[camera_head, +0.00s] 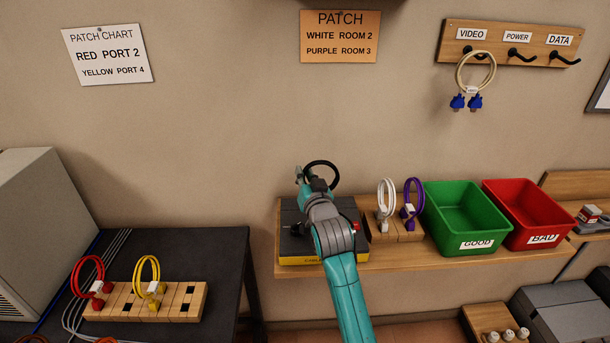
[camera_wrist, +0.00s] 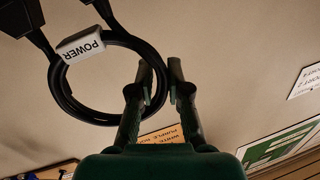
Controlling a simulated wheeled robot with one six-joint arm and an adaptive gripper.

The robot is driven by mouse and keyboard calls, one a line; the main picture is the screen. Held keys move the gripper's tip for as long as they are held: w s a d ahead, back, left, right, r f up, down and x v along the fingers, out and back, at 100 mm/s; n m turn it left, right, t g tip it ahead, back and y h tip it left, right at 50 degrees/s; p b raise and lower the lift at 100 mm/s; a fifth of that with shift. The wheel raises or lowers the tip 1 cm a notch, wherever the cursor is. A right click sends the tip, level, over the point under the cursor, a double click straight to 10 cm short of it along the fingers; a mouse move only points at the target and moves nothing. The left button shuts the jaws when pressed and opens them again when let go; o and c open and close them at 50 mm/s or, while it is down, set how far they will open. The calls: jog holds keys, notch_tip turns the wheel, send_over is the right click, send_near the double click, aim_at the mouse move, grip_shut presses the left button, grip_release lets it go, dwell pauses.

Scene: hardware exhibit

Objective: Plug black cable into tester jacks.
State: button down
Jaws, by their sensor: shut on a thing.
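The black cable (camera_wrist: 55,88) is a coiled loop with a white tag reading POWER. Its dark plugs sit at the upper left of the wrist view, partly cut off by the edge. My gripper (camera_wrist: 160,78) is shut on the side of the loop. In the head view the black cable (camera_head: 335,168) shows as a loop beside my gripper (camera_head: 311,182), above the tester (camera_head: 296,248). The tester is a dark box with a yellow front strip on the wooden shelf. My arm hides part of its top, and I cannot make out its jacks clearly.
Right of the tester, a wooden block (camera_head: 398,230) holds white and purple cables, then come a green GOOD bin (camera_head: 475,243) and a red BAD bin (camera_head: 545,238). A cable with blue plugs (camera_head: 466,102) hangs on the VIDEO hook. A dark table (camera_head: 215,262) stands left.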

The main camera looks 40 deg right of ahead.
jog(key=shift+f, duration=0.6)
jog(key=shift+w+r, duration=0.1)
jog(key=shift+r, duration=0.1)
jog(key=shift+r, duration=1.6)
